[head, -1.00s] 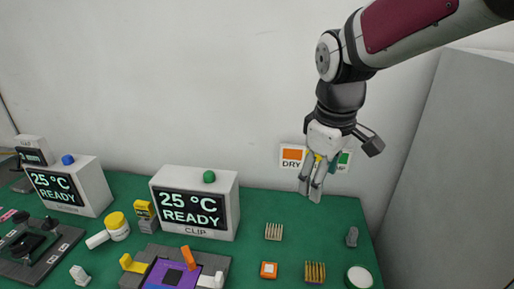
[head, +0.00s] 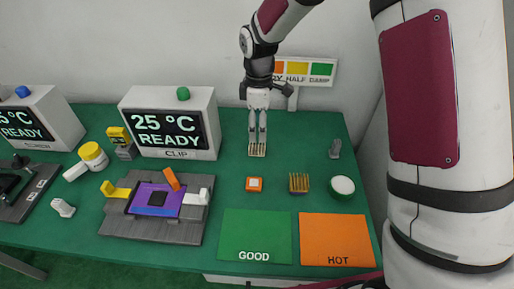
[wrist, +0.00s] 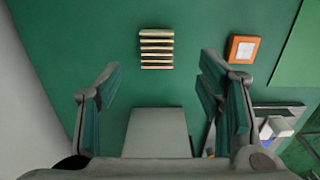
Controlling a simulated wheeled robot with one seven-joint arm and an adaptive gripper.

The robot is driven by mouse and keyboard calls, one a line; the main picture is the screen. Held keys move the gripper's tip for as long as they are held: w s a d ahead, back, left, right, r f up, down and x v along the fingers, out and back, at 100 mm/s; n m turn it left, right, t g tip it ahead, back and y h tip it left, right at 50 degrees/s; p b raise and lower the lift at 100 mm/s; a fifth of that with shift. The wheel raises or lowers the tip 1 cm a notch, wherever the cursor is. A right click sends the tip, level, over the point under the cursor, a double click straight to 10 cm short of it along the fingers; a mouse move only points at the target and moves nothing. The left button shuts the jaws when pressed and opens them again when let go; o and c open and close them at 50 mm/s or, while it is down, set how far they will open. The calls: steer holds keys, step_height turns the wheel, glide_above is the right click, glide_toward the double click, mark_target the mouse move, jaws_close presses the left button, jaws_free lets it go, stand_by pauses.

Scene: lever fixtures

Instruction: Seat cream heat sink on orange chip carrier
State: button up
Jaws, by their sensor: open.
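The cream heat sink (head: 257,150) is a small finned block standing on the green table, right of the CLIP display. In the wrist view the heat sink (wrist: 157,48) lies ahead of the fingertips, roughly centred between them and not gripped. My gripper (head: 257,139) points down just above and behind the heat sink in the head view; its two fingers (wrist: 160,75) are apart with nothing between them. The orange chip carrier (head: 254,184), a small orange square with a white middle, lies in front of the heat sink. It shows at the upper right in the wrist view (wrist: 243,49).
A gold finned heat sink (head: 299,183) and a green-rimmed white round tin (head: 342,186) stand right of the carrier. A green GOOD mat (head: 256,232) and an orange HOT mat (head: 336,240) lie in front. The CLIP display (head: 170,122) and a grey lever fixture (head: 150,226) are left.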

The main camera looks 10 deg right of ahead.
mark_target(256, 145)
step_height(256, 145, down, 3)
steer(key=shift+r, duration=0.1)
steer(key=shift+w+a+f, duration=0.15)
steer(key=shift+a+f, duration=0.05)
steer(key=shift+f, duration=1.15)
steer(key=shift+w+a+f, duration=0.15)
steer(key=shift+f, duration=1.15)
steer(key=shift+c, duration=0.2)
steer(key=c, duration=1.2)
